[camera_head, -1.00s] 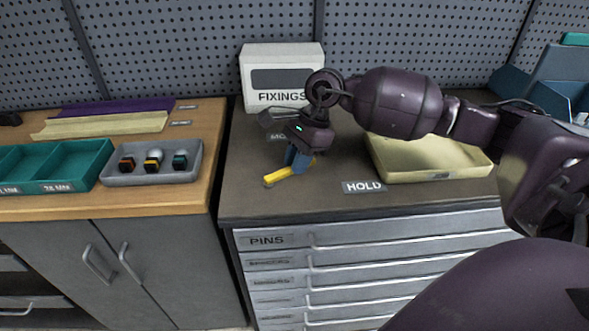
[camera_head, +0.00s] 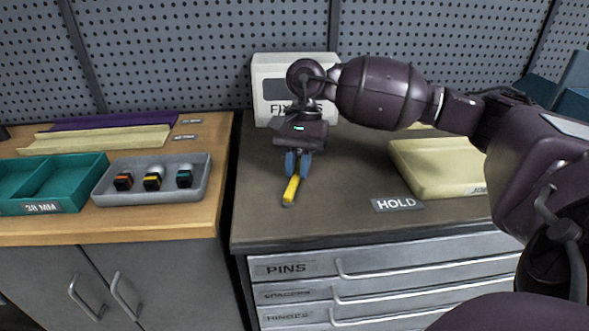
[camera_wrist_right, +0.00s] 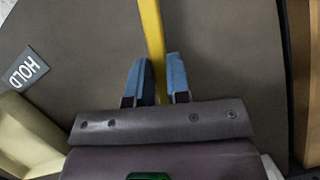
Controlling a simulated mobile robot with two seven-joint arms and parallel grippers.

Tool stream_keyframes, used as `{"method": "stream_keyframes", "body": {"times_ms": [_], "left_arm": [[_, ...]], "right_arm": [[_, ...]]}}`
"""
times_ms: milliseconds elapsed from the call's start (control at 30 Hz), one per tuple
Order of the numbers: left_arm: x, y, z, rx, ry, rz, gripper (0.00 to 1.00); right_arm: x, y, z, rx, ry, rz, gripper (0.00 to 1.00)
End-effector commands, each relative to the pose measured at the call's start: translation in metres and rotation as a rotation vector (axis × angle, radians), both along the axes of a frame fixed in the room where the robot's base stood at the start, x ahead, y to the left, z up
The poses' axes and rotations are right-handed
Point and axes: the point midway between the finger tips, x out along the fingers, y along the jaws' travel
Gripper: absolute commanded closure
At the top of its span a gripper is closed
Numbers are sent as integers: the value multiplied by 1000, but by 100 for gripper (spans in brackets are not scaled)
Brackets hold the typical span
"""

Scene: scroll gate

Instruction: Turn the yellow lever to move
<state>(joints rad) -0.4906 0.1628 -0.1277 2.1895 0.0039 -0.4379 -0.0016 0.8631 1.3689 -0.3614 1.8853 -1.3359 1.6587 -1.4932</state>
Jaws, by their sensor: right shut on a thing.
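The yellow lever (camera_head: 290,190) is a thin bar above the dark top of the drawer cabinet, its free end pointing toward the front edge. In the right wrist view the lever (camera_wrist_right: 152,35) runs between two blue fingers. My right gripper (camera_head: 297,165) is shut on the lever from above, its wrist hiding the lever's far end and mount. The right gripper also shows in the wrist view (camera_wrist_right: 155,78). A HOLD label (camera_head: 397,204) lies to the right of the lever. No MOVE label is readable now. My left gripper is not in view.
A white FIXINGS box (camera_head: 262,70) stands behind my wrist. A pale yellow tray (camera_head: 430,165) sits to the right. On the wooden bench at left are a grey tray (camera_head: 118,203) with small parts and a teal divided bin (camera_head: 75,185).

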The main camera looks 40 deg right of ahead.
Motion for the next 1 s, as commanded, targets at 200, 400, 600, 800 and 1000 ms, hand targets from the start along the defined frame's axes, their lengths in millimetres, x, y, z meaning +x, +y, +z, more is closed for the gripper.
{"method": "stream_keyframes", "body": {"times_ms": [200, 400, 600, 800, 1000], "left_arm": [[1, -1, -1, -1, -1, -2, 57], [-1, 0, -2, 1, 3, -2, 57], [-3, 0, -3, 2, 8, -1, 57], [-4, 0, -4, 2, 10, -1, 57], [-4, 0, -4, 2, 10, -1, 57]], "right_arm": [[1, 0, -1, -1, 0, 25, 100], [1, 0, 0, -1, -2, 30, 100], [1, 1, 0, -1, -3, 31, 77], [1, 1, 0, 0, -1, 29, 57], [1, 0, 1, -1, -1, 27, 57]]}}
